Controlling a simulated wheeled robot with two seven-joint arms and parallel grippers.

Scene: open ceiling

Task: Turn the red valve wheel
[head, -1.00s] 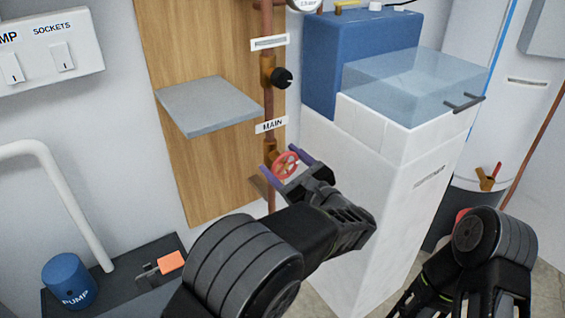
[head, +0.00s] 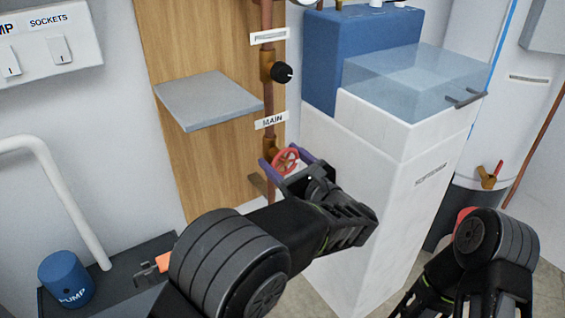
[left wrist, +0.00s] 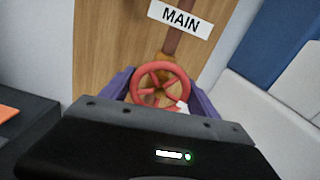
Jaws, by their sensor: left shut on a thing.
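The red valve wheel (head: 286,158) sits on a brass fitting of the copper pipe, just below the MAIN label (head: 271,121). It also shows face-on in the left wrist view (left wrist: 160,68), with its spokes visible. My left gripper (head: 289,161) is shut on the wheel, its purple fingers on opposite sides of the rim. In the left wrist view, the fingers (left wrist: 158,90) flank the wheel left and right. Part of my right arm shows at the lower right; its fingertips are not visible.
A grey shelf (head: 209,101) juts from the wooden board left of the pipe. A black knob (head: 282,72) sits higher on the pipe. A white cabinet (head: 375,200) with a clear basin stands close on the right. A blue pump (head: 67,278) is at lower left.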

